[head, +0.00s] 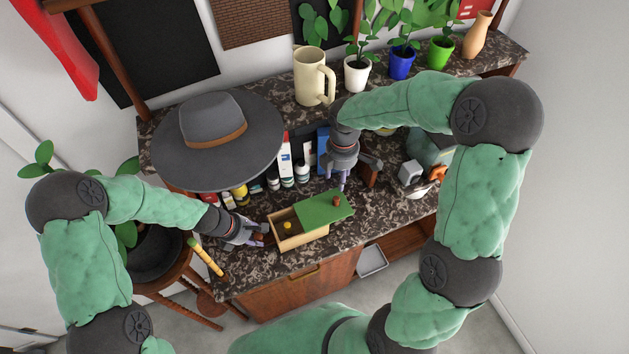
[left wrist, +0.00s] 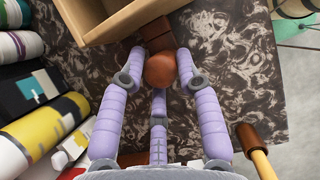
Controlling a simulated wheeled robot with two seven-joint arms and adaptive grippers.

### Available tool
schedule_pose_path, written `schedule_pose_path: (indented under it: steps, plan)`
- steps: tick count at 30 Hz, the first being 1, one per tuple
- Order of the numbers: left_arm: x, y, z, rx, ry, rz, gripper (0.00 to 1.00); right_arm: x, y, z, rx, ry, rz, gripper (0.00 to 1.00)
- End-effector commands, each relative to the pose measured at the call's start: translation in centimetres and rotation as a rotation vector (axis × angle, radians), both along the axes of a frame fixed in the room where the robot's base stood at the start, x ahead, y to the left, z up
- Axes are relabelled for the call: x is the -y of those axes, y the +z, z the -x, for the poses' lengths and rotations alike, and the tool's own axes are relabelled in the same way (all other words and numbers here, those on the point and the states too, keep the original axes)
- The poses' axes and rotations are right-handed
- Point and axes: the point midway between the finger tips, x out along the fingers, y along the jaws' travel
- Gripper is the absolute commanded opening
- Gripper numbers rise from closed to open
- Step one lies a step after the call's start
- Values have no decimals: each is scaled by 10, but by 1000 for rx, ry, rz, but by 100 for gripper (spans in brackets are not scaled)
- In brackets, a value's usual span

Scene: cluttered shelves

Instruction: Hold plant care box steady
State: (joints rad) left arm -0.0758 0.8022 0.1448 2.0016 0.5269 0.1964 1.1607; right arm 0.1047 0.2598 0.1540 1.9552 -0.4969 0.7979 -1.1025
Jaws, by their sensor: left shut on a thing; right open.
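The plant care box, a light wooden box (head: 302,239) with a green lid (head: 325,207), stands on the dark marbled counter. The lid is shifted right, leaving the left part uncovered; a small yellow thing (head: 287,225) shows inside. A brown knob (head: 337,201) is on the lid. My left gripper (head: 262,234) is at the box's left end. In the left wrist view its purple fingers close around a round brown knob (left wrist: 160,70) beside the box's wooden wall (left wrist: 120,20). My right gripper (head: 341,184) is open, just behind and above the lid, apart from its knob.
Several bottles (head: 287,165) stand behind the box. A grey hat (head: 215,120) is at the back left. A beige mug (head: 313,78) and potted plants (head: 357,73) line the back. A yellow-handled tool (head: 206,257) lies at the counter's left edge. Bare counter lies right of the box.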

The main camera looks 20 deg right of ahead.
Motion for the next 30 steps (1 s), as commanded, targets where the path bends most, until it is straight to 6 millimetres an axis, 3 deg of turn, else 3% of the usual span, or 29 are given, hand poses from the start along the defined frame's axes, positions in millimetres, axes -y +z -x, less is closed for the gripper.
schedule_pose_path:
  steps: [1, 3, 17, 30]
  plan:
    - [0, 0, 0, -1, 0, 0, 42, 0, 0, 0, 0, 0, 0, 49]
    - [0, 0, 0, -1, 0, 0, 61, 0, 0, 0, 0, 0, 0, 49]
    - [-3, 8, -1, 2, 0, 1, 61, 0, 0, 0, 0, 0, 0, 49]
    - [-38, 79, 0, 4, 2, 1, 61, 0, 0, 0, 0, 0, 0, 49]
